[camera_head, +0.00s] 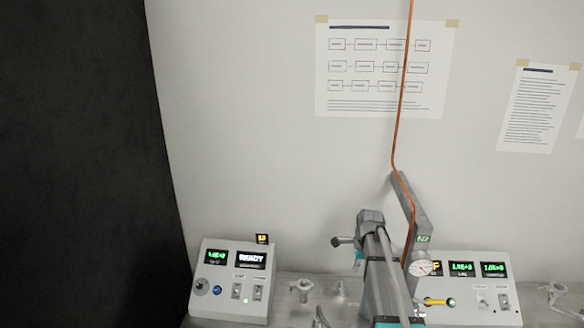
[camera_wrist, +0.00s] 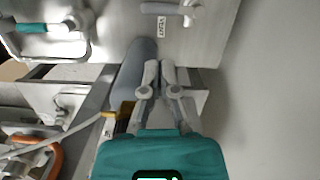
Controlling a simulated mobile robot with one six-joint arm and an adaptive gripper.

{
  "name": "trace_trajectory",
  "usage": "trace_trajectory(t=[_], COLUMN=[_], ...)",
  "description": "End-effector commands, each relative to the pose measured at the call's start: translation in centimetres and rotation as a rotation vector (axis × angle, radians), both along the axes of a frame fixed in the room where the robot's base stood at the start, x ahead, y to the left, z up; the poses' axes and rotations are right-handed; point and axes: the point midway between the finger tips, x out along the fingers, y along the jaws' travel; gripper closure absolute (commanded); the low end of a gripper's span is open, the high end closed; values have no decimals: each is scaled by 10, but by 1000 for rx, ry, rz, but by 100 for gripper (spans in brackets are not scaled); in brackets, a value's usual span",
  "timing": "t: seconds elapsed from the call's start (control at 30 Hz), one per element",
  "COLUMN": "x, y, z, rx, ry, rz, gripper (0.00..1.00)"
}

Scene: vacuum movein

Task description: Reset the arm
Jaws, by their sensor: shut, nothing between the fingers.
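My gripper (camera_wrist: 159,72) shows in the wrist view, with its two grey fingers close together and nothing between them. The teal body of the gripper (camera_wrist: 160,155) fills the lower middle. A rounded grey cylinder (camera_wrist: 133,75) lies just left of and behind the fingers; I cannot tell whether they touch it. In the head view, a long grey and teal assembly stands at the lower right of centre; I cannot tell how much of it is my arm. My fingertips cannot be made out there.
A control box (camera_head: 232,280) reading READY stands at the lower left. Another panel (camera_head: 470,290) with a gauge (camera_head: 423,268) and green displays stands at the right. An orange line (camera_head: 398,120) runs down the wall. The wrist view shows a handle (camera_wrist: 165,8) and a metal frame (camera_wrist: 88,45).

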Motion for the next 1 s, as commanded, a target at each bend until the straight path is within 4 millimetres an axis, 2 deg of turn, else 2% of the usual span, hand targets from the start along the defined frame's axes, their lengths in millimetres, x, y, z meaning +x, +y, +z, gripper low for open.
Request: trace_trajectory(t=[0.27,0.6,1.0], x=[-45,-118,-199], y=[25,60,88], z=[-14,-34,-55], rx=[-25,-67,-101], ry=[-28,-67,-91], rz=[286,821,1426], gripper=[100,100,100])
